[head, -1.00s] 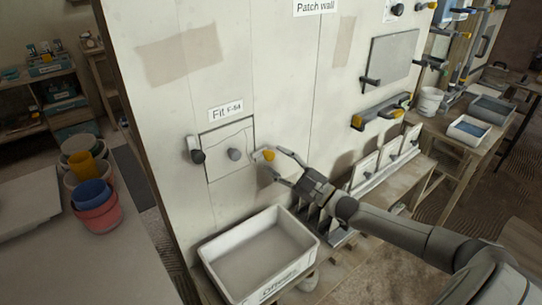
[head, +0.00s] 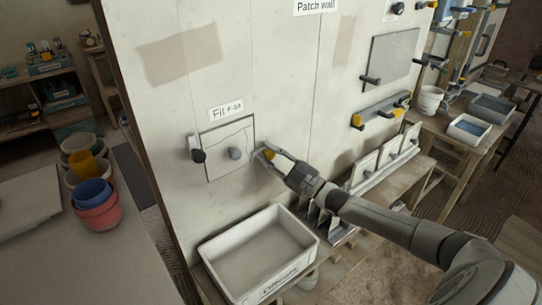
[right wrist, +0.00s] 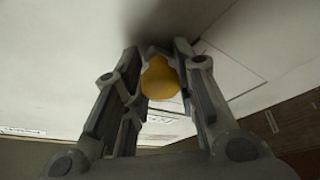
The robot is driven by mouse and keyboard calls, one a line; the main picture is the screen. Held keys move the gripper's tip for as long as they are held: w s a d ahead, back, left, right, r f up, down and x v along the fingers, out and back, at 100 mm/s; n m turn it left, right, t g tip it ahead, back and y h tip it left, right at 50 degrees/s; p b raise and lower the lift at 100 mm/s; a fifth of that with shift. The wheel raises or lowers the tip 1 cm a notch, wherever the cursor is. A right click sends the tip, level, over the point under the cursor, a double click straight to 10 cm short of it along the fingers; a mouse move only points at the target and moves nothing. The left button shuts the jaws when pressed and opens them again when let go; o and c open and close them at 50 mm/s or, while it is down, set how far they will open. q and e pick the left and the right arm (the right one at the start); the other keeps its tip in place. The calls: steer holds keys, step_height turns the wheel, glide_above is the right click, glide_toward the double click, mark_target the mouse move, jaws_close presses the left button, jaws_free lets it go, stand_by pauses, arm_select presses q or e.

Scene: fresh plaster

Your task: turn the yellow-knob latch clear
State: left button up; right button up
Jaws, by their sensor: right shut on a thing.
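The yellow-knob latch (head: 269,154) is on the wall at the right edge of a cracked square panel (head: 220,155) under a "Fit" label. My right gripper (head: 267,153) has its fingers around the yellow knob. In the right wrist view the yellow knob (right wrist: 160,78) sits between the two fingers, and the gripper is shut on it. The fingers hide part of the latch body, so I cannot tell its exact angle. A black-knob latch (head: 197,152) is at the panel's left edge. My left gripper is not in view.
A white tub (head: 207,258) stands below the panel. A ledge with upright plates (head: 364,170) is right of it. A rail with yellow-ended parts (head: 381,112) juts from the wall above my right arm. Stacked buckets (head: 97,205) stand at left.

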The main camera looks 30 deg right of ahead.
steer(key=shift+c, duration=0.7)
steer(key=shift+m, duration=0.4)
steer(key=m+t+h, duration=0.1)
steer(key=m+h, duration=0.1)
steer(key=m, duration=0.2)
steer(key=shift+a, duration=0.1)
steer(key=m+h+p, duration=0.1)
steer(key=m+h, duration=0.1)
steer(key=m, duration=0.2)
steer(key=m+t+h+p, duration=0.1)
steer(key=m+h, duration=0.1)
steer(key=m, duration=0.2)
steer(key=shift+a+t, duration=0.1)
steer(key=shift+t, duration=0.2)
steer(key=m+h+p, duration=0.1)
steer(key=m, duration=0.2)
steer(key=m+h+p, duration=0.1)
steer(key=m+h, duration=0.1)
steer(key=m, duration=0.1)
steer(key=shift+r+m+h, duration=0.1)
steer(key=shift+m+h, duration=0.2)
steer(key=shift+m+g+h+p, duration=0.4)
steer(key=shift+m+h+p, duration=0.25)
steer(key=shift+m, duration=0.85)
steer(key=shift+m+g+h+p, duration=0.4)
steer(key=shift+m+h+p, duration=0.25)
steer(key=shift+m, duration=0.85)
steer(key=shift+a, duration=0.1)
